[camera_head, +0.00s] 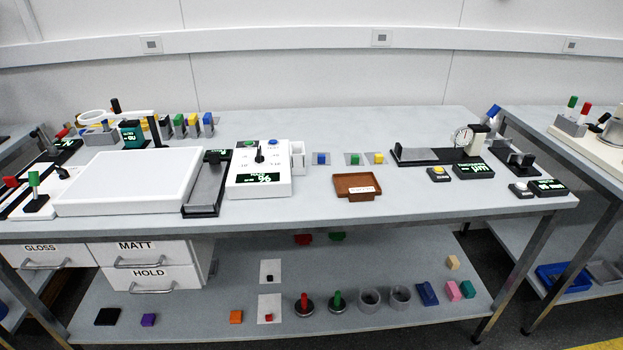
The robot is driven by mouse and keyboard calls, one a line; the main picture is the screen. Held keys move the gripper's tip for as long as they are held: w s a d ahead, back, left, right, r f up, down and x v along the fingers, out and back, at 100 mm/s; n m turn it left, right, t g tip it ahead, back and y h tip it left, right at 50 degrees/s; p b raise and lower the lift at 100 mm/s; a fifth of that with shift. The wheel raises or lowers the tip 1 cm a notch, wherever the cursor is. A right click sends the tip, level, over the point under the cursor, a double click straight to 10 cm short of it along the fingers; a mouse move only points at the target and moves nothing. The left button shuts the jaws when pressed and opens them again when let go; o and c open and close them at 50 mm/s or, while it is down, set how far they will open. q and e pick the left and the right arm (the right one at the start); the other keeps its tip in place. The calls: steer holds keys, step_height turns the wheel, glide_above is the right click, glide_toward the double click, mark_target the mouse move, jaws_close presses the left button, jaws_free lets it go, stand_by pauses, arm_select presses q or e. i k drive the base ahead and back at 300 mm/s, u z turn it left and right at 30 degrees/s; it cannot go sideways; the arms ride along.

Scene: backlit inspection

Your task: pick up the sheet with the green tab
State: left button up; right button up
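A small green tab (355,159) stands on a small grey sheet or plate in the middle of the table. Similar pieces with a blue tab (321,158) and a yellow tab (378,158) lie to its left and right. The grey sheets are hard to tell from the grey tabletop. Another green-topped piece (179,121) stands in a row of coloured pieces at the back left; I cannot tell what it is. Neither of my grippers shows in the head view.
A white light panel (128,182) fills the table's left. A white control box (259,170) stands beside it, left of the tabs. A brown tray (357,186) lies in front of the tabs. A dial gauge device (463,137) stands at right. The back middle of the table is clear.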

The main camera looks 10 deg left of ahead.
mark_target(352, 158)
steer(key=u, duration=0.05)
steer(key=k, duration=0.65)
steer(key=z, duration=0.35)
steer(key=i, duration=1)
steer(key=u, duration=0.1)
